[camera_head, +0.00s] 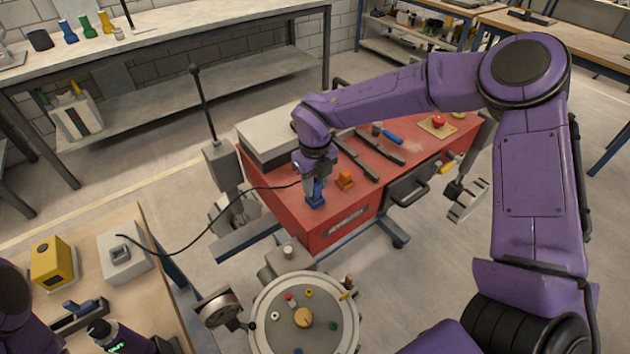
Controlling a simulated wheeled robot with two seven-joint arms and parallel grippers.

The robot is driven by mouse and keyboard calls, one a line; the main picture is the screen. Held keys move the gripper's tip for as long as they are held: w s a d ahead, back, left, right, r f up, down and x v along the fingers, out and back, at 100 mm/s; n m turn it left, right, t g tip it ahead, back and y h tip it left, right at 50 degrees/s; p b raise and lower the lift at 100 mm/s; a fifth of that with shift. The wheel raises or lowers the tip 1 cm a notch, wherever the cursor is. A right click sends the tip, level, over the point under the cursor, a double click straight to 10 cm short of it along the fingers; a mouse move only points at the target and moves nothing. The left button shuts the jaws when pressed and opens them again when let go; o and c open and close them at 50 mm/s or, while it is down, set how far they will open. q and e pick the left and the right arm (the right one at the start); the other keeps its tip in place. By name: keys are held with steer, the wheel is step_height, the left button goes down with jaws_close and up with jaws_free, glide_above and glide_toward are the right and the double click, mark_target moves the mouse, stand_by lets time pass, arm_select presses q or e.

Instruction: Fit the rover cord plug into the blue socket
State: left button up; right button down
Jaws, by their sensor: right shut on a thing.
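The blue socket (316,198) stands on the near left corner of the red cart top. My right gripper (315,184) points down directly over it, shut on the rover cord plug. The plug itself is mostly hidden by the fingers, so I cannot tell whether it is inside the socket or just above it. The black cord (215,217) runs from the gripper in a slack curve to a pale grey box (120,262) on the wooden bench at the left. Parts of my left arm show at the lower left, but its fingertips do not.
An orange socket (345,179) stands close right of the blue one. Dark bars, a blue-handled tool (392,137) and a grey case (268,140) lie on the red cart (335,222). A round tray (270,335) stands in front. A yellow box (52,262) sits on the left bench.

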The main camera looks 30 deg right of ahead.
steer(key=shift+f+b, duration=0.35)
steer(key=shift+f, duration=0.3)
steer(key=shift+c, duration=1.1)
jaws_free()
steer(key=shift+r, duration=0.1)
step_height(320, 180, up, 8)
steer(key=p, duration=0.7)
